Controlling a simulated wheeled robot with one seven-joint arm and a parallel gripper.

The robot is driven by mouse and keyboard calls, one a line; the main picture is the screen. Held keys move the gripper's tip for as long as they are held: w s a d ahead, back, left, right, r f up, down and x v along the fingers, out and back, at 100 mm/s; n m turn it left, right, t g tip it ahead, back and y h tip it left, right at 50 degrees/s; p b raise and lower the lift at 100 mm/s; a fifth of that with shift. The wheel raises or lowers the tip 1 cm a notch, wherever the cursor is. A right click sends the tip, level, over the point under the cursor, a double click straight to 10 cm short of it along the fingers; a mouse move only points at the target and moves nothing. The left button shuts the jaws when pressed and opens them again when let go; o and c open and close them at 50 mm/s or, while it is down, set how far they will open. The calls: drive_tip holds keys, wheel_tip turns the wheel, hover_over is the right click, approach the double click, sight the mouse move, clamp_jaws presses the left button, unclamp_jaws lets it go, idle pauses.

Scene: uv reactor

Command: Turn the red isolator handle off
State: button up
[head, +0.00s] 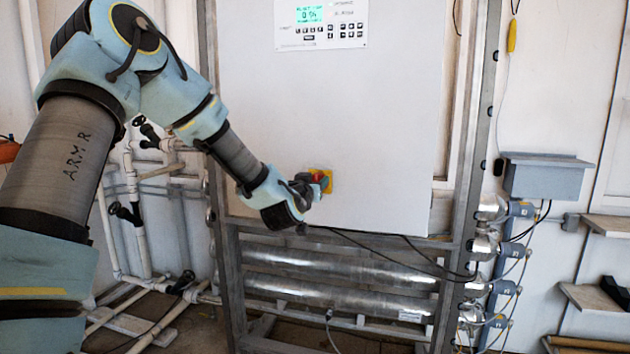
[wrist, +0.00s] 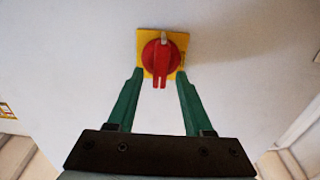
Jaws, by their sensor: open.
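The red isolator handle (wrist: 159,62) is a round knob with a grip bar, mounted on a yellow square plate (wrist: 180,40). In the wrist view its bar points down the picture, toward my gripper. In the head view the red handle (head: 318,177) and yellow plate (head: 328,182) sit low on the front of the pale cabinet, partly hidden by my gripper (head: 312,185). In the wrist view my gripper (wrist: 159,80) is open, with one green finger on each side of the handle. I cannot tell whether the fingers touch it.
The pale cabinet (head: 350,110) has a display panel (head: 320,25) at its top. Steel tubes (head: 340,270) and black cables (head: 400,258) run below it. White pipes (head: 140,220) stand at the left. A grey box (head: 543,178) and shelves (head: 600,298) are at the right.

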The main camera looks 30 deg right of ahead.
drive_tip(key=shift+c, duration=0.3)
clamp_jaws()
drive_tip(key=shift+n+b, duration=0.4)
drive_tip(key=shift+w+a+f+n+b, duration=0.25)
drive_tip(key=shift+n+b, duration=1.35)
drive_tip(key=shift+n, duration=1.25)
drive_tip(key=shift+w+a+f+n+b, duration=0.15)
drive_tip(key=shift+f+n+b, duration=0.15)
drive_tip(key=shift+n+b, duration=2)
drive_tip(key=shift+w+a+f+n+b, duration=0.25)
drive_tip(key=shift+n+b, duration=0.7)
drive_tip(key=shift+n, duration=2.5)
drive_tip(key=shift+s, duration=0.1)
